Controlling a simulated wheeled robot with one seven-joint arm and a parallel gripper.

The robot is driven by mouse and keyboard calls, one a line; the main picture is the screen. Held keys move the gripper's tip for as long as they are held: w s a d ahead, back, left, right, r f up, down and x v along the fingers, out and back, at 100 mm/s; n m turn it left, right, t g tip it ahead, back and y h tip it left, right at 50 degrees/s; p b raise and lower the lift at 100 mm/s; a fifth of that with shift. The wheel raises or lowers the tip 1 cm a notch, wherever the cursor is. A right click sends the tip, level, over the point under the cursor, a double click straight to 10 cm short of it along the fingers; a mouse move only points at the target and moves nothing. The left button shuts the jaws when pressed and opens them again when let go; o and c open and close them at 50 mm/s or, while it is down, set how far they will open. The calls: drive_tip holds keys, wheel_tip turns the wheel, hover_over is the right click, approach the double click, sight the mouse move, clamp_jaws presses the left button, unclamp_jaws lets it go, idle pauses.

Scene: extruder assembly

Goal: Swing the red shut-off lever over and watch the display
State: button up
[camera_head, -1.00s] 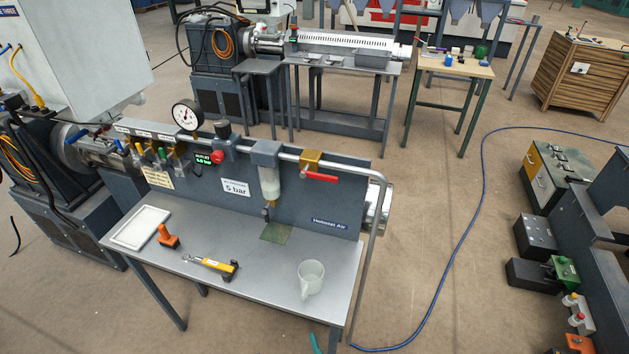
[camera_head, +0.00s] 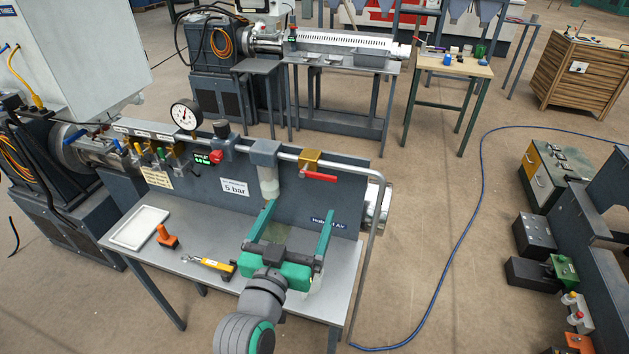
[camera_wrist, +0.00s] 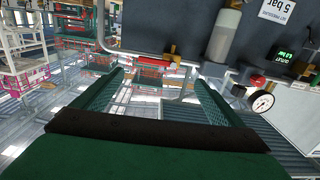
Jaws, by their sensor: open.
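The red shut-off lever (camera_head: 320,177) sticks out to the right from a brass valve (camera_head: 310,158) on the pipe along the grey panel. It lies nearly level, sloping slightly down to the right. The small green-lit display (camera_head: 202,158) sits on the panel's left part; its digits are too small to read surely. It also shows in the wrist view (camera_wrist: 284,56). My gripper (camera_head: 300,208) is open and empty, its two green fingers spread apart in front of the panel. It is below the lever in the head view and apart from it.
A dial gauge (camera_head: 186,115), red knob (camera_head: 216,156) and clear filter bowl (camera_head: 268,182) line the panel. The bench holds a white tray (camera_head: 139,227), an orange tool (camera_head: 166,236) and a yellow tool (camera_head: 212,265). A clear jug is mostly hidden behind my gripper.

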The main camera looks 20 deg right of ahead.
sight(317, 175)
drive_tip(key=shift+m, duration=0.3)
drive_tip(key=x, duration=0.7)
drive_tip(key=r+x, duration=0.1)
drive_tip(key=x, duration=0.3)
drive_tip(key=shift+s+d, duration=0.1)
drive_tip(key=shift+d, duration=0.05)
drive_tip(key=c, duration=1.5)
